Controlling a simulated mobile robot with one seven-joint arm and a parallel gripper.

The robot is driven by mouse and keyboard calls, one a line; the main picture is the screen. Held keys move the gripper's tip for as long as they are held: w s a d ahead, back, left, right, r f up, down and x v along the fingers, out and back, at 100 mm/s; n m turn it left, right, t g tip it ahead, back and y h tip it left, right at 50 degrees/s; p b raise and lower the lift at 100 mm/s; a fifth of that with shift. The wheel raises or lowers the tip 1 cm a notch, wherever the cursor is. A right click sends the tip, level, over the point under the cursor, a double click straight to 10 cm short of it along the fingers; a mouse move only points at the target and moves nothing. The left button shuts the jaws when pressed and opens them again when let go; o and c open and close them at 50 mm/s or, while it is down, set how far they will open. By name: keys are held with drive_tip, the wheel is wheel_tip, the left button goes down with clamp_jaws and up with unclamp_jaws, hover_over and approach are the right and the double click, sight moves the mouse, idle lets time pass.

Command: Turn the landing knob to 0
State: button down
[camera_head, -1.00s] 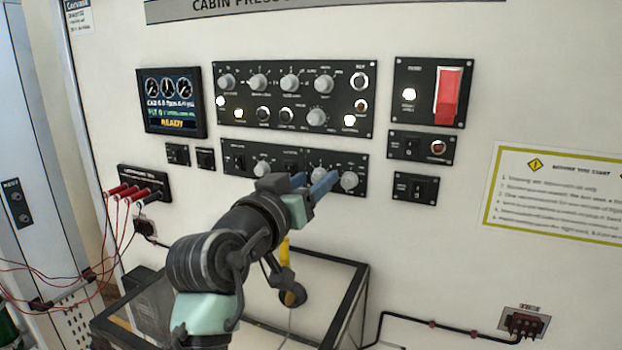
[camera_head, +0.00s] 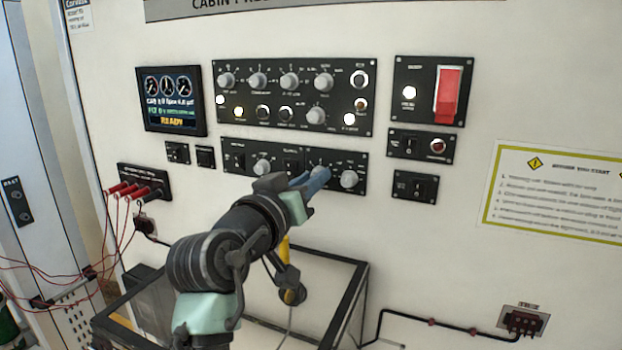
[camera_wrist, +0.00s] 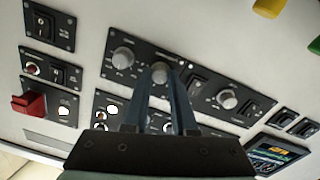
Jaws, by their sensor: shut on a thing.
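My gripper (camera_head: 312,178) reaches the lower black panel below the large knob panel. Its two blue fingers are shut on a grey round knob (camera_wrist: 160,70), the left knob of that panel's right half in the head view. In the wrist view the fingertips (camera_wrist: 160,84) lie on either side of this knob, and its face shows just beyond them. The lettering around the knob is too small to read, so I cannot tell its name or the setting it points to. The fingers hide most of it in the head view.
A similar knob (camera_head: 349,179) sits close to the right, with another (camera_head: 262,167) to the left. The upper knob panel (camera_head: 300,95) is just above. A red switch cover (camera_head: 448,95) is at right. A black-framed stand (camera_head: 345,300) is below my arm.

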drive_tip(key=shift+n+p, duration=1.35)
drive_tip(key=shift+n, duration=2.55)
drive_tip(key=c, duration=0.7)
unclamp_jaws()
